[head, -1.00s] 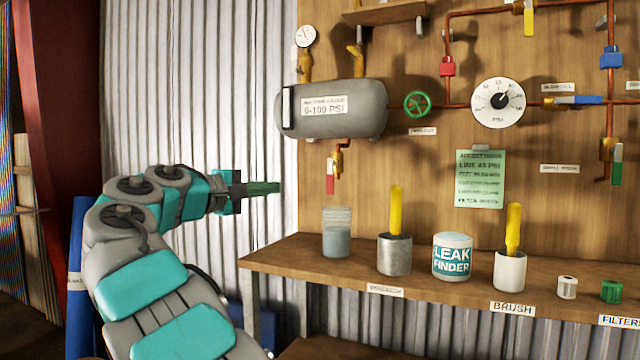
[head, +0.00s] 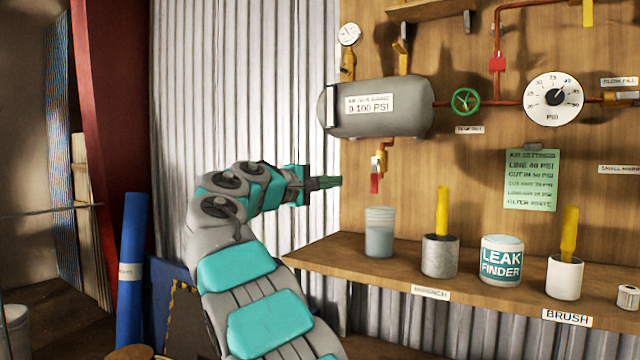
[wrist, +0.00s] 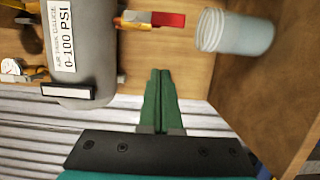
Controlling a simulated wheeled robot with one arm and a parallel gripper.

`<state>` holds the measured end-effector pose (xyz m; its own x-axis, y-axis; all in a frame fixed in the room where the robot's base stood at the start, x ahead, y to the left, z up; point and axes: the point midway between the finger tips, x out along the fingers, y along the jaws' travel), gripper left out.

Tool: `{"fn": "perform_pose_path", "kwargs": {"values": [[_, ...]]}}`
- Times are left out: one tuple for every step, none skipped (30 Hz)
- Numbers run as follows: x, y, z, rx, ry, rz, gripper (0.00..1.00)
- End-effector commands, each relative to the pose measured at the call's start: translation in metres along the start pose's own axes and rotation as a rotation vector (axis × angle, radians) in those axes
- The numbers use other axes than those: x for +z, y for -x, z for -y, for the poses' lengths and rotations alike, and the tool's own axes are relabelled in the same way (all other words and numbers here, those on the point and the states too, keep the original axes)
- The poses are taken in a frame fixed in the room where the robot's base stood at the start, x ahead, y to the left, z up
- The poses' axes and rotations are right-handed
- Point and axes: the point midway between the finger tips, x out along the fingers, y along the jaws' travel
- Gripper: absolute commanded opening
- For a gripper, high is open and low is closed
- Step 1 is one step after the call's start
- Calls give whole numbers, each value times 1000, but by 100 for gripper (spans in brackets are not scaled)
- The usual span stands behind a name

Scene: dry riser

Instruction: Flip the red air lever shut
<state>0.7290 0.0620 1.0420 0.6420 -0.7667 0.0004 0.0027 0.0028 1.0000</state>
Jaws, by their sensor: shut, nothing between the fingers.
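The red lever (head: 375,183) hangs down from a brass valve (head: 381,157) under the grey tank (head: 380,108). In the wrist view the red lever (wrist: 165,19) shows near the top, between the tank (wrist: 85,50) and the glass jar. My gripper (head: 340,181) has green fingers pressed together and empty. It shows left of the lever at about the same height in the head view, apart from it. In the wrist view my gripper (wrist: 160,72) points up toward the lever, with a gap between.
A jar of grey liquid (head: 379,232) stands on the wooden shelf (head: 400,278) below the lever; it also shows in the wrist view (wrist: 236,32). A metal can (head: 440,257) and a leak finder tub (head: 502,260) stand right of it. A green wheel valve (head: 465,102) is right of the tank.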

Motion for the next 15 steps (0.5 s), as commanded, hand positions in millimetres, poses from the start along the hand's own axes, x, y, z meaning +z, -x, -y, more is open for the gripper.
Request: {"fn": "perform_pose_path", "kwargs": {"values": [[0,-8,1,-2,0,1,0],[-1,-12,1,-2,1,1,0],[-1,-17,1,-2,1,1,0],[-1,-21,1,-2,0,1,0],[-1,-26,1,-3,0,1,0],[-1,-31,1,-2,0,0,0],[-1,-34,1,-1,0,-1,0],[1,-34,1,1,0,-2,0],[4,-33,1,2,1,-1,0],[6,-34,0,2,1,-1,0],[8,-34,0,3,0,-1,0],[12,-34,-1,3,-1,0,0],[14,-35,-1,3,-2,0,0],[16,-36,-1,2,-2,0,0],[18,-37,0,1,-2,0,0]]}}
